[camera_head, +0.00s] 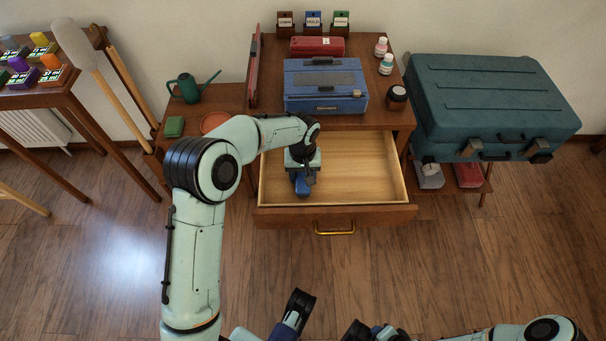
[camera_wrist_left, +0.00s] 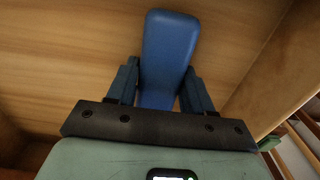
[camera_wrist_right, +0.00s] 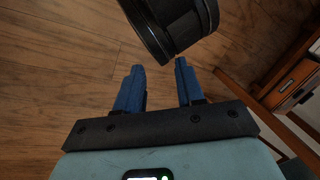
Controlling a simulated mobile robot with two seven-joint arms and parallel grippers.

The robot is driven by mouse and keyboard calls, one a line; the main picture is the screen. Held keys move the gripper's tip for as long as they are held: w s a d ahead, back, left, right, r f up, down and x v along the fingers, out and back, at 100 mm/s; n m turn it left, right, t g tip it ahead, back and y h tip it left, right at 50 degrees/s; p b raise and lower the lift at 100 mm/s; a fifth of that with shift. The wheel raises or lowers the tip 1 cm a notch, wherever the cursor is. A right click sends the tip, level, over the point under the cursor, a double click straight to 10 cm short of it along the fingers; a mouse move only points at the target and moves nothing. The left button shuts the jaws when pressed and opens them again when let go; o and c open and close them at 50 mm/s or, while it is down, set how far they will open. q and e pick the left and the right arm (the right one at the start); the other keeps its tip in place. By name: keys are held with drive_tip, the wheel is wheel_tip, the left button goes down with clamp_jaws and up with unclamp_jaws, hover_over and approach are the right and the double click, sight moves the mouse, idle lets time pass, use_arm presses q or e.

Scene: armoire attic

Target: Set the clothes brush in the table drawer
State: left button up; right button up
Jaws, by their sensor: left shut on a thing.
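The table drawer (camera_head: 380,214) is pulled open below the tabletop, with a bare wooden floor and a brass handle. My left gripper (camera_head: 302,174) reaches down into the left part of the drawer. It is shut on the blue clothes brush (camera_head: 302,187), which sticks out past the fingers. In the left wrist view the brush (camera_wrist_left: 170,42) stands between the two fingers, over the drawer's wood. Whether it touches the drawer floor I cannot tell. My right gripper (camera_wrist_right: 158,72) is open and empty over the floor in the right wrist view.
On the table stand a blue case (camera_head: 325,102), a red box (camera_head: 317,46), small bottles (camera_head: 386,65) and a dark jar (camera_head: 397,93). A green watering can (camera_head: 188,90) is at left. A teal suitcase (camera_head: 490,95) stands at right. The drawer's right half is free.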

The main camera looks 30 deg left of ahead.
sight(303, 174)
use_arm(q)
drive_tip(key=shift+f, duration=0.1)
drive_tip(key=o, duration=1.1)
use_arm(e)
drive_tip(key=shift+w+f, duration=0.1)
use_arm(q)
wheel_tip(303, 174, up, 12)
drive_tip(key=p, duration=0.2)
drive_tip(key=shift+r+p, duration=0.2)
drive_tip(key=shift+p, duration=0.1)
use_arm(e)
drive_tip(key=shift+g+y, duration=0.4)
drive_tip(key=shift+g, duration=0.2)
drive_tip(key=s+r, duration=0.1)
drive_tip(key=s+a+r, duration=0.2)
drive_tip(key=s, duration=0.1)
drive_tip(key=shift+s+r, duration=0.1)
drive_tip(key=shift+r, duration=0.05)
